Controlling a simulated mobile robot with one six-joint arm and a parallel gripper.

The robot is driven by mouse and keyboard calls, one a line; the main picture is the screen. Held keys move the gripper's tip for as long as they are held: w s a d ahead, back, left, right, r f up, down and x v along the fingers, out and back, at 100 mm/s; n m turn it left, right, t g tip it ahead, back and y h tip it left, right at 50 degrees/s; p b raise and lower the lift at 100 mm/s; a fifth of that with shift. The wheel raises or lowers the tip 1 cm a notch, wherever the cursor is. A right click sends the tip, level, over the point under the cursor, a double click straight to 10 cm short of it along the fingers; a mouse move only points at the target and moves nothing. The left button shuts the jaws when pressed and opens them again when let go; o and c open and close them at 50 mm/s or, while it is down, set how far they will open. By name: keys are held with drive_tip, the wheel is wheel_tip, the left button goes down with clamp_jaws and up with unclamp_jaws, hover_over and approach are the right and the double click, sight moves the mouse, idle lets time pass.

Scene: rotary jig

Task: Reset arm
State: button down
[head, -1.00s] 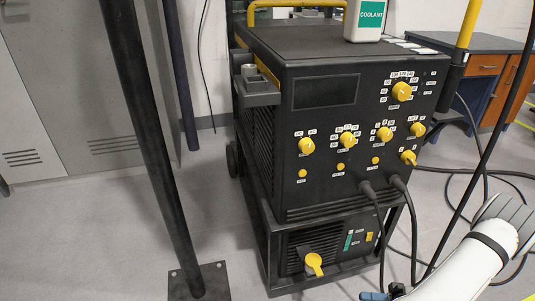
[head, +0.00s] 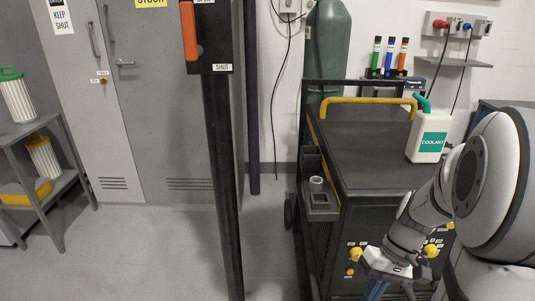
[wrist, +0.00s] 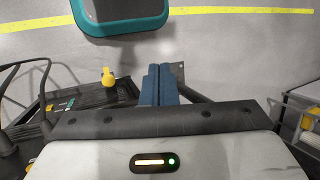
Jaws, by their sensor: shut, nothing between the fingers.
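My arm shows at the right of the head view, white and grey, reaching down in front of the black machine cart (head: 375,150). My gripper (head: 373,290) is at the lower edge there, its blue fingers pointing down and partly cut off by the frame. In the wrist view my gripper (wrist: 158,84) shows its two blue fingers side by side and touching, with nothing between them. The gripper hides part of the cart's front panel with its yellow knobs (head: 431,250). A yellow handle (wrist: 108,77) on the cart's lower unit is left of the fingers in the wrist view.
A black post (head: 222,170) with an orange-handled switch (head: 190,30) stands left of the cart. A white coolant jug (head: 428,142) stands on the cart top near my arm. A grey locker (head: 160,150) and shelf (head: 35,135) are at left. Floor between shelf and post is clear.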

drive_tip(key=s+a+r+t+h+p, duration=0.1)
drive_tip(key=a+r+p, duration=0.3)
drive_tip(key=r, duration=0.6)
drive_tip(key=s+a+r+t+h+p, duration=0.1)
drive_tip(key=a+r+t+h+p, duration=0.2)
drive_tip(key=r+p, duration=0.3)
wheel_tip(320, 180, up, 5)
drive_tip(key=shift+a+f+t+p, duration=0.2)
drive_tip(key=shift+a+t+p, duration=0.2)
drive_tip(key=shift+t, duration=0.4)
drive_tip(key=shift+s, duration=0.1)
